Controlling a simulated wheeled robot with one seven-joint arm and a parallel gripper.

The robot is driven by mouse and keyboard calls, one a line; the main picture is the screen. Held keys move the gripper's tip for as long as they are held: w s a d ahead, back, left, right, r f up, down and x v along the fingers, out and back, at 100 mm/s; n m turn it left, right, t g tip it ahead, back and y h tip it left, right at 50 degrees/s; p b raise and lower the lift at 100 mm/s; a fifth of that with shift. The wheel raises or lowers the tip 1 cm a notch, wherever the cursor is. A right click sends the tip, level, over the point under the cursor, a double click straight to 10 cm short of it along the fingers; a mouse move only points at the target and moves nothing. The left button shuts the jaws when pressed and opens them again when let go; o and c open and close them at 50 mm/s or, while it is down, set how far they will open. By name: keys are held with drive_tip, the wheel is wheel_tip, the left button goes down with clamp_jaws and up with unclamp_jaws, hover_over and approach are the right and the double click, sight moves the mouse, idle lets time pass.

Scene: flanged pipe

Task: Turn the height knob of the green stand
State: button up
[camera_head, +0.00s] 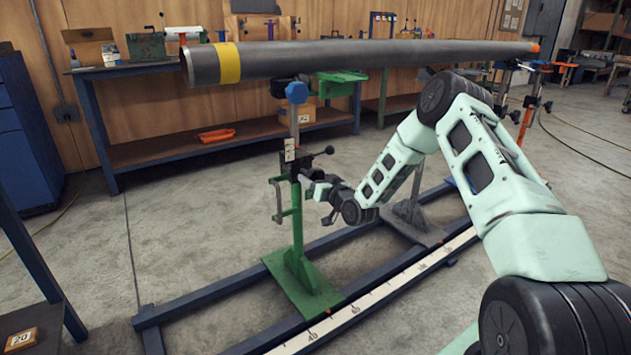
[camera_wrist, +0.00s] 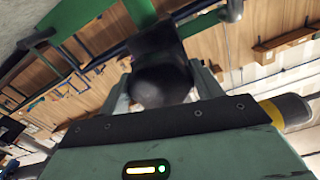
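The green stand (camera_head: 297,235) stands upright on the floor frame, with its green foot plate at the bottom. A dark lever with a black ball end (camera_head: 329,150) sticks out of its upper part; the ball end also shows at the top of the wrist view (camera_wrist: 234,9). My gripper (camera_head: 312,186) is at the stand's post, just below the lever. In the wrist view, a dark round knob (camera_wrist: 163,82) sits between my two fingers, one on each side. Whether the fingers press on it is not clear. In the head view my gripper hides the knob.
A long grey pipe (camera_head: 370,56) with a yellow band lies overhead across the stands. A dark blue frame with a white scale strip (camera_head: 345,315) runs along the floor. A grey stand (camera_head: 410,215) is to the right.

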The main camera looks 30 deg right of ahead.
drive_tip(key=c, duration=0.4)
drive_tip(key=shift+c, duration=0.2)
drive_tip(key=n+b, duration=0.1)
drive_tip(key=n, duration=0.5)
drive_tip(key=shift+f+b, duration=0.1)
drive_tip(key=shift+b, duration=0.2)
drive_tip(key=n+b, duration=0.1)
drive_tip(key=n, duration=0.4)
drive_tip(key=shift+b, duration=0.35)
drive_tip(key=shift+d+n+b, duration=0.15)
drive_tip(key=shift+n+b, duration=0.6)
drive_tip(key=shift+n, duration=1.35)
drive_tip(key=o, duration=1)
